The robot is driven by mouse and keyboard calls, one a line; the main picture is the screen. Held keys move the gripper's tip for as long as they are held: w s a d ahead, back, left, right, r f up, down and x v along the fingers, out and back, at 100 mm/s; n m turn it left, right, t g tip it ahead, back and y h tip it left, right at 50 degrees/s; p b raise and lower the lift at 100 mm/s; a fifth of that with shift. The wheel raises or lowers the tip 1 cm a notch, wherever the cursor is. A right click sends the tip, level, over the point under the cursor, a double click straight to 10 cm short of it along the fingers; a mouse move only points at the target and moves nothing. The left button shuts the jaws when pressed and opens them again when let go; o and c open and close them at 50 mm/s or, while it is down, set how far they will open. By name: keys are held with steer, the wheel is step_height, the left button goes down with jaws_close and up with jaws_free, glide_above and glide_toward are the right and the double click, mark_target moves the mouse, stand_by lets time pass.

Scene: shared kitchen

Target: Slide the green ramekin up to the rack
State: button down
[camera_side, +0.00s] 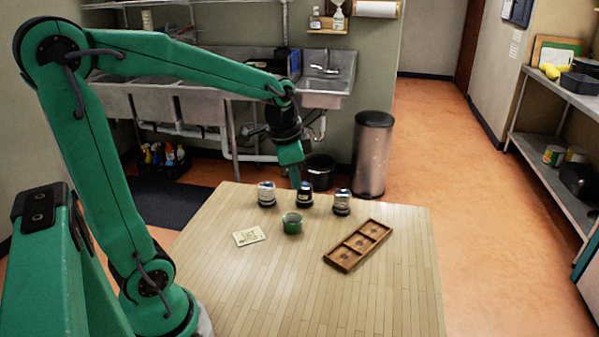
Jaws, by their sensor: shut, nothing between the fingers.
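The green ramekin (292,224) stands upright on the wooden table, left of the rack and apart from it. The rack (369,253) is a brown wooden tray with three compartments in a row, lying at an angle on the right part of the table. My gripper (295,184) points down behind the ramekin, by the gap between the left and middle jars. It is shut and holds nothing. It does not appear to touch the ramekin. Its exact height above the table is hard to tell.
Three dark-and-pale jars stand in a row behind the ramekin: left (266,195), middle (305,195) and right (342,202). A pale card (249,236) lies left of the ramekin. The table (300,300) is clear in front, and between ramekin and rack.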

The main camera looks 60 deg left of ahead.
mark_target(296, 218)
steer(key=w+a+f+m+g, duration=0.2)
steer(key=w+a+f+m, duration=0.2)
steer(key=a+f, duration=0.6)
steer(key=shift+w+f+g+h, duration=0.3)
steer(key=shift+w+f, duration=0.05)
steer(key=shift+w, duration=0.8)
steer(key=shift+a+f, duration=0.1)
steer(key=shift+f, duration=0.05)
steer(key=shift+f, duration=4.85)
steer(key=w+d, duration=0.8)
steer(key=w, duration=0.1)
steer(key=shift+r, duration=0.1)
